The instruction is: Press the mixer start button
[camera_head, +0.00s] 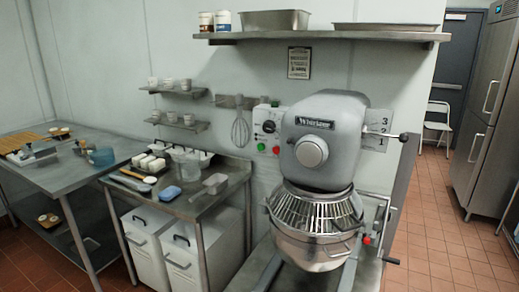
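A large grey stand mixer (322,140) stands right of centre, with a wire guard (315,212) over its steel bowl (312,250). A white control panel (267,127) is on the wall side, just left of the mixer head. It carries a dark dial (268,127), a green button (261,147) and a red button (276,150). Another red knob (366,240) sits low at the mixer's right side. Which button is the start button is not labelled legibly. Neither of my grippers shows in the head view.
A steel table (185,207) with tubs and a blue sponge (170,193) stands left of the mixer, white bins (181,262) beneath it. A whisk (240,130) hangs on the wall. A long shelf (270,35) runs above. Tiled floor (440,230) is open at right.

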